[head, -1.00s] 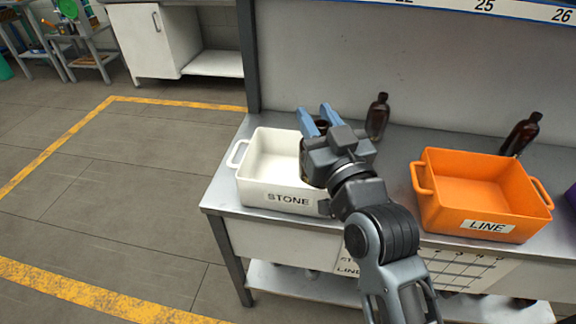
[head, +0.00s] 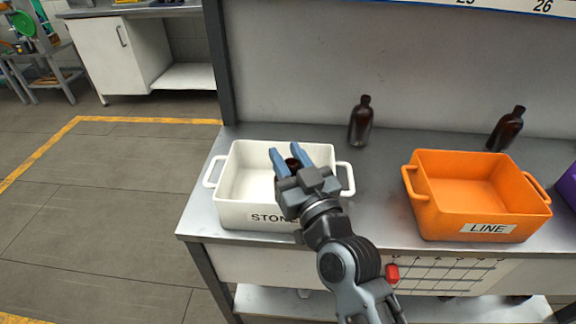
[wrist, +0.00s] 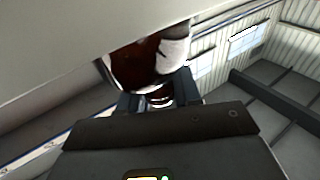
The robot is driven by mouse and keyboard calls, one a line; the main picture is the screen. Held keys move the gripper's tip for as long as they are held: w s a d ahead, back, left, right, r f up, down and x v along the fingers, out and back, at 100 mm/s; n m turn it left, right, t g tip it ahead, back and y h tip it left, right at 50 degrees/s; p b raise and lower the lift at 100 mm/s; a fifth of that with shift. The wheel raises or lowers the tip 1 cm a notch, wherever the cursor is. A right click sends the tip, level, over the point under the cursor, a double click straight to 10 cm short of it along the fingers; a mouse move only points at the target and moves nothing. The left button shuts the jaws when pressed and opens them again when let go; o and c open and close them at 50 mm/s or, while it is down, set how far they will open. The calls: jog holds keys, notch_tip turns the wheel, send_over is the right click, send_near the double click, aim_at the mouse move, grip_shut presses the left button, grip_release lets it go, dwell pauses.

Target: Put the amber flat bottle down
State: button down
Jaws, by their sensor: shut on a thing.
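My gripper (head: 286,151) is shut on the amber flat bottle, over the right half of the white STONE bin (head: 237,185) in the head view. Only a dark piece of the bottle (head: 294,163) shows between the blue fingers there. In the wrist view the dark brown bottle (wrist: 137,68) has a pale label, and its neck end is between the jaws. A pale surface hides part of it. I cannot tell whether the bottle touches the bin floor.
An orange LINE bin (head: 427,216) stands to the right on the grey counter (head: 375,180). One dark bottle (head: 361,124) stands upright behind, near the back panel. Another dark bottle (head: 507,130) is behind the orange bin. A purple bin (head: 568,187) is at the right edge.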

jog(key=shift+f, duration=0.25)
jog(key=shift+f+b, duration=0.3)
jog(key=shift+b, duration=0.05)
jog(key=shift+f+b, duration=0.3)
jog(key=shift+b, duration=0.05)
jog(key=c, duration=0.8)
grip_release()
jog(key=shift+r, duration=0.15)
